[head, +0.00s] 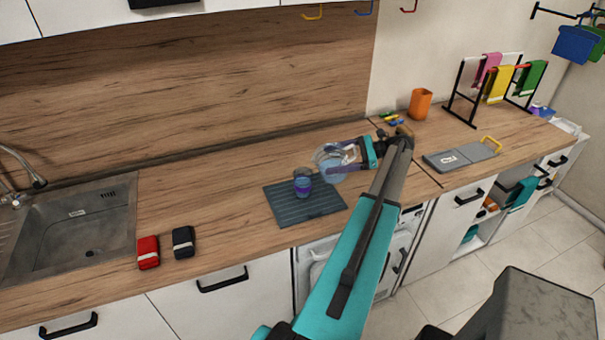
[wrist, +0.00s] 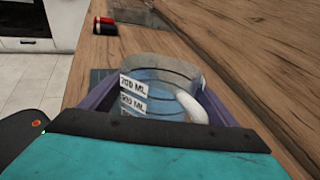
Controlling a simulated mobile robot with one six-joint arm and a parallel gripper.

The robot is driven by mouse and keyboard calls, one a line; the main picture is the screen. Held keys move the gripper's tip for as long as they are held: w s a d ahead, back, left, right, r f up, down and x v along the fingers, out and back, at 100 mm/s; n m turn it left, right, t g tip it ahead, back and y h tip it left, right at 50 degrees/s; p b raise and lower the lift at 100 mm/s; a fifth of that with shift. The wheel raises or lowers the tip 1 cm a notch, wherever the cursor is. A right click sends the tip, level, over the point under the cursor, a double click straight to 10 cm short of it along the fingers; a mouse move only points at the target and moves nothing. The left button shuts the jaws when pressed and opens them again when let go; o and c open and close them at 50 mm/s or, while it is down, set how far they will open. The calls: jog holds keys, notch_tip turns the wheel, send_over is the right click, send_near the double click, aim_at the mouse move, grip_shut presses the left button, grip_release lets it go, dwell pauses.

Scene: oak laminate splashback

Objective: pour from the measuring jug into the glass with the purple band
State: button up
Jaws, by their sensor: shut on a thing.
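The measuring jug (head: 328,161) is clear, with blue liquid in it. My gripper (head: 352,155) is shut on it and holds it above the counter, just right of the glass. In the wrist view the jug (wrist: 160,88) shows ML labels, dark level lines and a white handle between the purple fingers of my gripper (wrist: 158,100). Any tilt is hard to judge. The glass with the purple band (head: 303,182) stands upright on a dark grey ribbed mat (head: 280,208). I cannot tell how much liquid it holds. No stream shows. The glass is hidden in the wrist view.
A red box (head: 148,252) and a black box (head: 183,242) lie near the counter's front edge, beside the sink (head: 75,235). An orange cup (head: 420,104), a grey board (head: 460,155) and a cloth rack (head: 490,85) are at the right. Counter behind the mat is clear.

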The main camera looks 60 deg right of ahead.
jog(key=w+a+r+n+g+h+b, duration=0.1)
jog(key=w+a+r+g+h+b, duration=0.1)
jog(key=r, duration=0.3)
jog(key=shift+w+a+g+h+b, duration=0.35)
jog(key=shift+a+g+b, duration=0.3)
jog(key=shift+b, duration=0.15)
jog(key=shift+w+a+f+n+g+h+b, duration=0.15)
jog(key=shift+a+n+g+h+b, duration=0.3)
jog(key=shift+b, duration=0.8)
dwell(1.1)
jog(key=shift+w+a+r+g+h+b, duration=0.1)
jog(key=shift+w+r+g+h+b, duration=0.15)
jog(key=shift+r+h+b, duration=0.35)
dwell(2.8)
jog(key=shift+s+f, duration=0.1)
jog(key=shift+f, duration=0.05)
jog(key=shift+s+d+f+m+t+y+p, duration=0.3)
jog(key=shift+d+t+y+p, duration=0.3)
jog(key=shift+p, duration=0.6)
jog(key=shift+s+d+f+m+t+y+p, duration=0.2)
jog(key=shift+s+d+t+y+p, duration=0.15)
jog(key=shift+t+y+p, duration=0.6)
